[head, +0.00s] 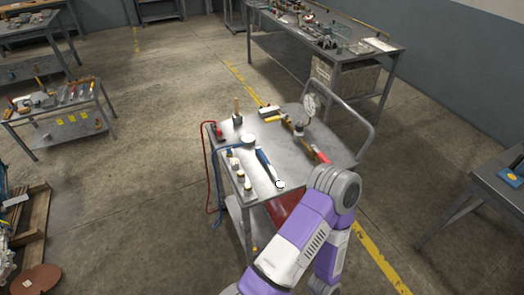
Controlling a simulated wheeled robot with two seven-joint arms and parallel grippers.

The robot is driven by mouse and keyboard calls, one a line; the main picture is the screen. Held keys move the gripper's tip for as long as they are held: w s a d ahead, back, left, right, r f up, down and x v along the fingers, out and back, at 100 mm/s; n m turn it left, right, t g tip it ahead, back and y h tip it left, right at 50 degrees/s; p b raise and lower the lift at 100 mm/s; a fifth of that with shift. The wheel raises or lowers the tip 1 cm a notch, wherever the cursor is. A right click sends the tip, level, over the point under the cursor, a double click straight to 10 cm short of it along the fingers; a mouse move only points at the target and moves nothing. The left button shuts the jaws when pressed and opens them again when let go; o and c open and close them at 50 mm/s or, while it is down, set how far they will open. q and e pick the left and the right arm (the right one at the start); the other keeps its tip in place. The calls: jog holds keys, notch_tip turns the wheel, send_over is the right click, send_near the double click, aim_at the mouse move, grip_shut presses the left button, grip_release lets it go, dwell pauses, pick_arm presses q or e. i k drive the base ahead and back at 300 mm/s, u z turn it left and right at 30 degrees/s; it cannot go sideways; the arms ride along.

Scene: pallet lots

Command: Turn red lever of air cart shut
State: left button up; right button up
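The air cart (218,165) stands in the middle of the head view, a grey metal cart with a tube handle at its right. A white-faced round gauge (311,104) stands upright near the back of its top. A red piece (322,157), possibly the red lever, sits at the near end of a yellowish fitting below the gauge. It is too small to tell how it is turned. A bent purple and grey arm of mine covers the cart's near right corner, close to this red piece. Neither gripper shows.
A red hose (207,180) and a blue hose (217,190) hang at the cart's left side. Bottles and tools stand on its top. A long workbench (345,55) is behind, a tool table (40,130) at left, another table (487,186) at right. Floor between is clear.

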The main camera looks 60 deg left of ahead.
aim_at(320, 155)
jog(key=u, duration=1.7)
